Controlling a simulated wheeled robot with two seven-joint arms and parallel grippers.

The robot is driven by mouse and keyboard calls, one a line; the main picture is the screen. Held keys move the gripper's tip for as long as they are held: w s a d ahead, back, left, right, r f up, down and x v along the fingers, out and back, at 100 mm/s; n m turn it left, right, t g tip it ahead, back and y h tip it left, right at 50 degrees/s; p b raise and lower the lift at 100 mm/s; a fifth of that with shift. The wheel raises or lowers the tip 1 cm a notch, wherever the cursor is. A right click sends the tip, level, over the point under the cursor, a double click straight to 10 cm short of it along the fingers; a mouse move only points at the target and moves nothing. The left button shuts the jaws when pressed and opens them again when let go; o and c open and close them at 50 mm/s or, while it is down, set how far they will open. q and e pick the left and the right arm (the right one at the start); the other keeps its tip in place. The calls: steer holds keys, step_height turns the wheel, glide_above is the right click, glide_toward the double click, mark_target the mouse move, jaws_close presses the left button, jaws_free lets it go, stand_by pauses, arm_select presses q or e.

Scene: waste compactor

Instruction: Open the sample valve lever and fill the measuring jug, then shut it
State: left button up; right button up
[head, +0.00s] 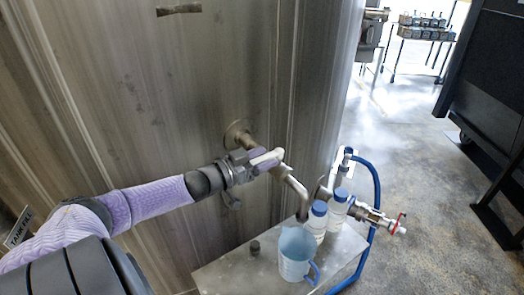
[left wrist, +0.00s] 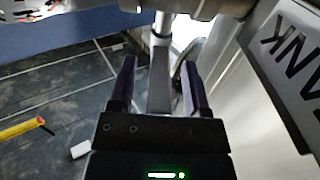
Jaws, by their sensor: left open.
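My left gripper (head: 268,159) is at the sample valve on the tank wall, in front of the pipe stub (head: 241,135). In the left wrist view its two dark fingers (left wrist: 159,66) are apart, with a grey metal bar (left wrist: 159,88) between them. I cannot tell whether they touch it or whether it is the lever; the gripper hides much of the valve in the head view. The bent spout (head: 301,204) runs down to the right of the gripper. The light blue measuring jug (head: 296,256) stands upright below it, handle to the right. My right gripper is out of view.
A red-handled valve (head: 398,224) and blue hose (head: 376,195) are at the right. The big steel tank (head: 160,90) fills the left.

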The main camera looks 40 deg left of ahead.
arm_select(q)
steer(key=s+a+p, duration=0.2)
steer(key=s+p, duration=0.2)
steer(key=s, duration=0.5)
steer(key=shift+s, duration=0.4)
stand_by(0.4)
steer(key=shift+d, duration=0.1)
